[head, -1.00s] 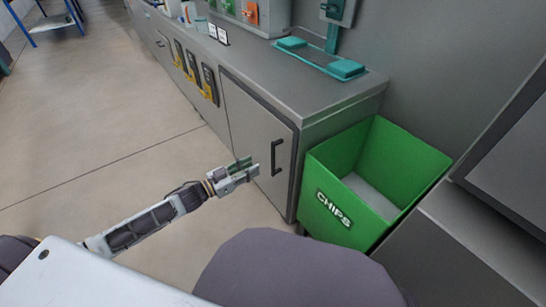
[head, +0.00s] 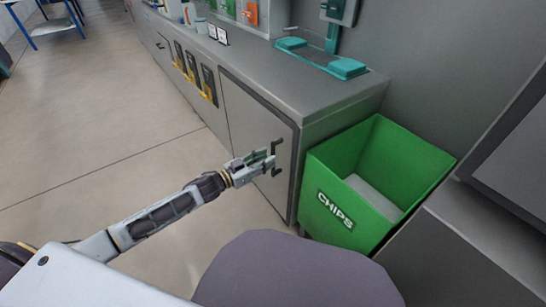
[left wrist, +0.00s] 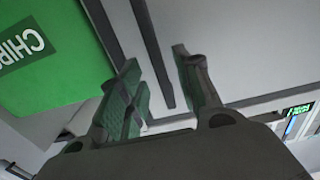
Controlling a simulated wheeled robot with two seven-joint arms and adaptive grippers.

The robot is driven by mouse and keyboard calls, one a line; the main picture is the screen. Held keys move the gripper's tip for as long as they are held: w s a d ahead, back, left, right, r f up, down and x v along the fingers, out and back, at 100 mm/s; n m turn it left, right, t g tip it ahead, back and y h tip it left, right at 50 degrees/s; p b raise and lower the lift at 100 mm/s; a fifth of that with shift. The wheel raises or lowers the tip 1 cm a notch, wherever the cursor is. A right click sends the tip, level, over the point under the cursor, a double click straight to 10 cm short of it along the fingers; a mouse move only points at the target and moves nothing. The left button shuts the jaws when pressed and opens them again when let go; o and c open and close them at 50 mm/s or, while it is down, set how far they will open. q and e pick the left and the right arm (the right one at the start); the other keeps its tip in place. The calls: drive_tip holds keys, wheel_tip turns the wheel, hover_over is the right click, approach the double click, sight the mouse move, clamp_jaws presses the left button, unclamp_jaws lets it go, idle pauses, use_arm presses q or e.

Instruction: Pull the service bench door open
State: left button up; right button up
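The service bench door (head: 250,125) is a grey panel at the end of the bench, and it looks shut. Its dark vertical bar handle (head: 277,143) is near the door's right edge. My left gripper (head: 268,160) is at the handle and covers its middle in the head view. In the left wrist view, the fingers (left wrist: 160,92) are apart, and the dark handle bar (left wrist: 152,48) shows between them. I cannot tell whether either finger touches it. My right gripper is not in view.
A green CHIPS bin (head: 335,205) stands right of the door, close to the handle side. The bench top (head: 290,80) carries a teal fixture (head: 320,58). Black-and-yellow devices (head: 208,85) line the bench front. The floor (head: 110,130) left of the door is clear.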

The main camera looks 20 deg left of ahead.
use_arm(q)
drive_tip(key=shift+b+x, duration=0.55)
drive_tip(key=shift+x, duration=1.35)
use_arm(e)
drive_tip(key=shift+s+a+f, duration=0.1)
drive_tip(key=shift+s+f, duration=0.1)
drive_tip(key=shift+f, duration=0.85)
use_arm(q)
clamp_jaws()
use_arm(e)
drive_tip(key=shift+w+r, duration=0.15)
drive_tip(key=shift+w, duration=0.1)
